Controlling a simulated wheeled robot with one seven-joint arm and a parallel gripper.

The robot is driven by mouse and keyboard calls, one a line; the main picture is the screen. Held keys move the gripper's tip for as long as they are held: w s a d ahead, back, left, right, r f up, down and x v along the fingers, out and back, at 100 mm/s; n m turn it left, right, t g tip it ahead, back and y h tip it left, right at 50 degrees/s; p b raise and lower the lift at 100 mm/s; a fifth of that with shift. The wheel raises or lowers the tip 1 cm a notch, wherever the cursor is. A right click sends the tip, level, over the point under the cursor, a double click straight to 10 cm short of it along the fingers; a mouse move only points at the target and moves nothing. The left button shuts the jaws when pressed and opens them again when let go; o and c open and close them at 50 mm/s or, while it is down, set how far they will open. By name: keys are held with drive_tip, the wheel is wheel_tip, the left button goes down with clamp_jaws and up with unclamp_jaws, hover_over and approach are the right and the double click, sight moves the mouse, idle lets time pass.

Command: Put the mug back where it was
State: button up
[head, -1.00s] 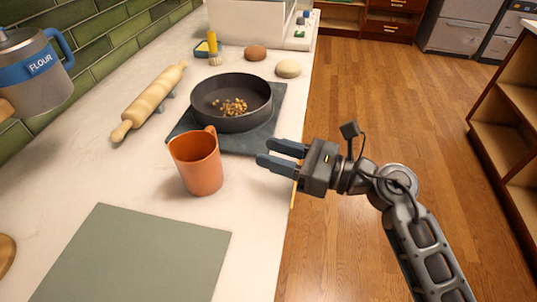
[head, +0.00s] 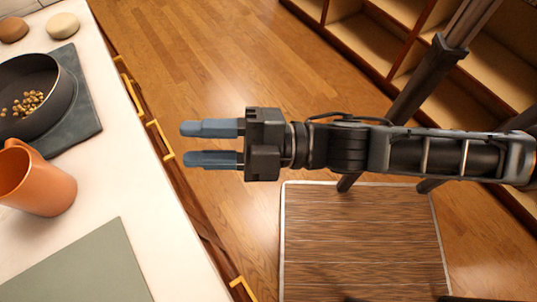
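The orange mug (head: 42,187) stands upright on the white counter at the left edge of the head view, its left side cut off by the frame. Its handle points up and away, toward the pan. My gripper (head: 211,144) is open and empty, with its two blue-grey fingers apart and pointing left. It is to the right of the mug, beyond the counter's edge and over the floor in the picture, not touching anything.
A dark pan (head: 48,112) with small brown bits sits on a dark mat (head: 84,118) behind the mug. A grey-green mat (head: 88,268) lies in front. Brown and pale round items rest farther back. Drawers with yellow handles (head: 160,139) line the counter front. Open shelves (head: 372,46) stand at right.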

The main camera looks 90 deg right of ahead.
drive_tip(key=s+f+m+g+h, duration=0.2)
drive_tip(key=s+f+m+g, duration=0.1)
drive_tip(key=s+m, duration=0.6)
drive_tip(key=m+g, duration=0.1)
drive_tip(key=m, duration=0.3)
drive_tip(key=shift+s+a+f+g, duration=0.3)
